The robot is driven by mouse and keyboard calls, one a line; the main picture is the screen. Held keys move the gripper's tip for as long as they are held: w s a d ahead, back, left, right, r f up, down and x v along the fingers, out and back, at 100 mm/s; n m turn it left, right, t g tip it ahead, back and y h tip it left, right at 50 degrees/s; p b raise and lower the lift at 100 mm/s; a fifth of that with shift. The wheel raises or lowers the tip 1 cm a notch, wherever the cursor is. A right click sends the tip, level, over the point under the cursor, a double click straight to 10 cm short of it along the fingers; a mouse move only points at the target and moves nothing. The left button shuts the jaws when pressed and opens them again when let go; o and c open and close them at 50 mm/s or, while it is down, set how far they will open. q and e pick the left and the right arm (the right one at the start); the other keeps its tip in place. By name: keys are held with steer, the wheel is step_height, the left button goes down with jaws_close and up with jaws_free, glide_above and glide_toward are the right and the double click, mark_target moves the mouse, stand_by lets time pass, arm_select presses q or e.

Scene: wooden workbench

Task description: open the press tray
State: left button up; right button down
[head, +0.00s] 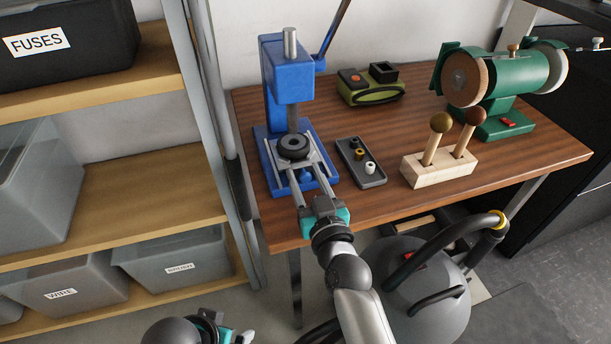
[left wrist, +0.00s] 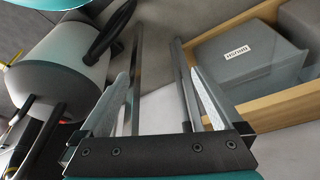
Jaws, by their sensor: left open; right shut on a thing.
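The blue press (head: 289,75) stands at the left end of the bench. A black ring-shaped part (head: 294,146) sits under the press ram. My left gripper (head: 222,330) is low in front of the shelves, away from the press. In the left wrist view the left gripper (left wrist: 158,85) is open, with nothing between its fingers.
A small dark tray (head: 361,168) with small parts lies right of the press. A grey vacuum (head: 425,300) stands below the bench front. Shelves fill the left.

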stand_by(0.8)
steer(key=shift+s+d, duration=0.1)
steer(key=shift+s, duration=0.05)
steer(key=p+v, duration=0.4)
steer(key=v, duration=0.2)
steer(key=shift+s, duration=0.3)
steer(key=shift+s+d+p, duration=0.25)
steer(key=shift+s+p, duration=0.15)
steer(key=shift+s, duration=0.2)
arm_select(q)
steer(key=s+f+g, duration=0.1)
steer(key=s+f, duration=0.2)
steer(key=f, duration=0.6)
steer(key=shift+s+a+f+g, duration=0.2)
steer(key=shift+s+a+g, duration=0.1)
steer(key=shift+s+g, duration=0.1)
arm_select(e)
steer(key=c, duration=0.7)
jaws_free()
steer(key=shift+o, duration=0.2)
